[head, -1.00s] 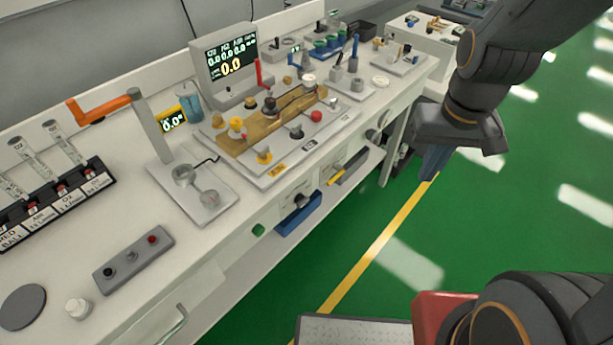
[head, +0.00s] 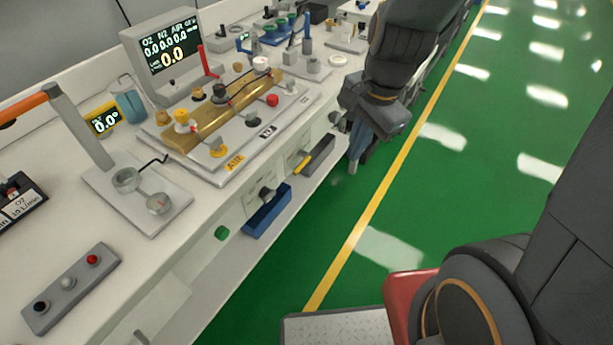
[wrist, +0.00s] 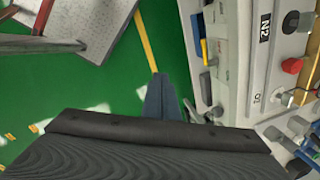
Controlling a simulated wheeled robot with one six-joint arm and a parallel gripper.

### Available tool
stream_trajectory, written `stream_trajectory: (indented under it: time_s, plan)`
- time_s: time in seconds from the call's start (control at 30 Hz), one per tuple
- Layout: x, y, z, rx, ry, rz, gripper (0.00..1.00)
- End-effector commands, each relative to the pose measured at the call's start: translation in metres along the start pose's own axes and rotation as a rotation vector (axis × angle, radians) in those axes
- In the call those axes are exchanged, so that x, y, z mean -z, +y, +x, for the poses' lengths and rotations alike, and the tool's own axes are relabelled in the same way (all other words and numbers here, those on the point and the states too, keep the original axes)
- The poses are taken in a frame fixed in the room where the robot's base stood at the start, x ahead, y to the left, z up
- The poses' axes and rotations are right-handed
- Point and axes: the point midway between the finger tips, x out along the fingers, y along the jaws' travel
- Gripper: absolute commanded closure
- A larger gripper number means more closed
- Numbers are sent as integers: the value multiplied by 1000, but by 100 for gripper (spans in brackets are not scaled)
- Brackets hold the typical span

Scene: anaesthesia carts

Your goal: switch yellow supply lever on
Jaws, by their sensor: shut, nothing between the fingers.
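A small yellow lever (head: 301,162) shows on the front face of the cart, under the worktop edge and beside a grey tray-like box. What looks like the same yellow piece (wrist: 204,48) shows in the wrist view, right of my fingers. Its exact on or off position is too small to tell. My gripper (head: 355,160) is shut and empty, pointing down over the green floor, off the front of the cart and right of the lever. In the wrist view my gripper's blue-grey fingertips (wrist: 159,80) are together and apart from the cart.
A blue tray (head: 267,211) and a green button (head: 222,233) are on the cart front. A yellow AIR knob (head: 218,149), a red knob (head: 272,100) and a brass block (head: 210,123) are on the worktop panel. The green floor (head: 450,200) is clear at right.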

Motion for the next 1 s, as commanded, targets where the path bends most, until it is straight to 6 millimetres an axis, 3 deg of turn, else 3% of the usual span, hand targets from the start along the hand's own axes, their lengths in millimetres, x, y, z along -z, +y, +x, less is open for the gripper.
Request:
stream_trajectory:
  time_s: [0.03,0.1,0.3,0.4,0.6,1.0]
  plan:
    - [-1,-8,22,5,-12,138,100]
    - [-3,-19,40,13,-28,347,100]
    - [-10,-43,80,17,-73,844,100]
    - [-12,-51,91,15,-88,1007,100]
    - [-15,-57,99,11,-102,1148,100]
    - [-15,-57,102,10,-101,1153,100]
